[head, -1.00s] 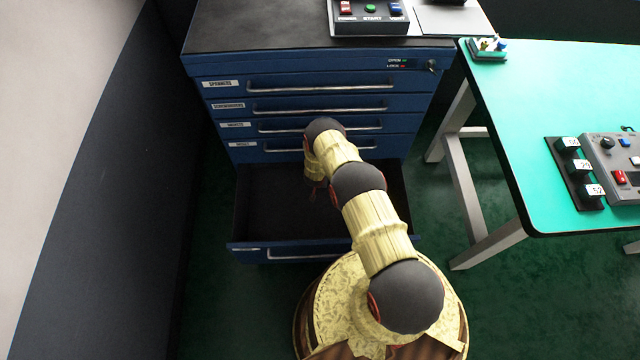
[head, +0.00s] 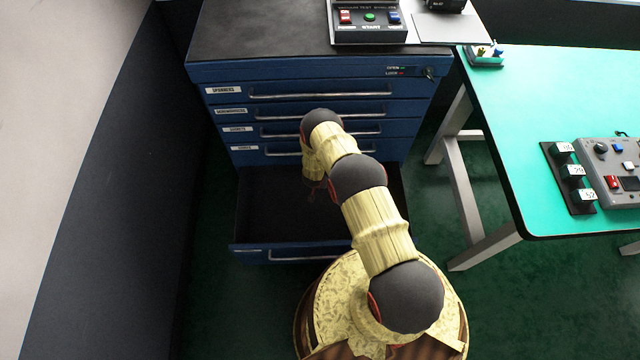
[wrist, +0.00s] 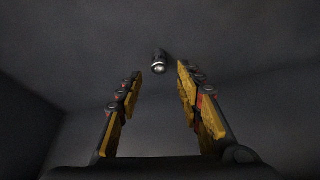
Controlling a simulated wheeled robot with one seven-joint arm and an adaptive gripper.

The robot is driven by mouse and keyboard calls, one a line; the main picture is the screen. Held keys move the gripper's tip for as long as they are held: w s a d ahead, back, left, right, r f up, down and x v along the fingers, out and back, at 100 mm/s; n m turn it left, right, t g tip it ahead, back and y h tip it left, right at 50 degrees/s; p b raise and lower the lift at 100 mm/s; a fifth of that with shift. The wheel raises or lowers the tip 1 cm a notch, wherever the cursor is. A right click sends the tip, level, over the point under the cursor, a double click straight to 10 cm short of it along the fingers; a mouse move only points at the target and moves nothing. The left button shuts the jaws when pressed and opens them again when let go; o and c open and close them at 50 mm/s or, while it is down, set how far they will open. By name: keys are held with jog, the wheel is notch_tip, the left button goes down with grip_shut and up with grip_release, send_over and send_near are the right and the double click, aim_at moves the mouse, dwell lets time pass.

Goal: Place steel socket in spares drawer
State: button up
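The spares drawer (head: 265,205) is the low drawer of the blue cabinet. It is pulled out, and its dark floor shows in the head view. My arm reaches down over it, and my gripper is mostly hidden there by the arm. In the wrist view my gripper (wrist: 160,80) is open, with its two yellow fingers well apart. A small shiny metal piece, which looks like the steel socket (wrist: 159,63), shows just beyond and between the fingertips, against a dark grey surface. No finger appears to touch it. The socket is not visible in the head view.
The closed upper drawers (head: 320,112) of the cabinet stand behind my arm. A button box (head: 369,20) sits on the cabinet top. A turquoise table (head: 530,120) at the right carries a control box (head: 612,165) and several numbered blocks (head: 572,172). Green floor is clear between them.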

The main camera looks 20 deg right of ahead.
jog(key=p+v, duration=0.2)
jog(key=v, duration=0.4)
jog(key=shift+s+a+r, duration=0.1)
jog(key=shift+s+r, duration=0.05)
dwell(0.3)
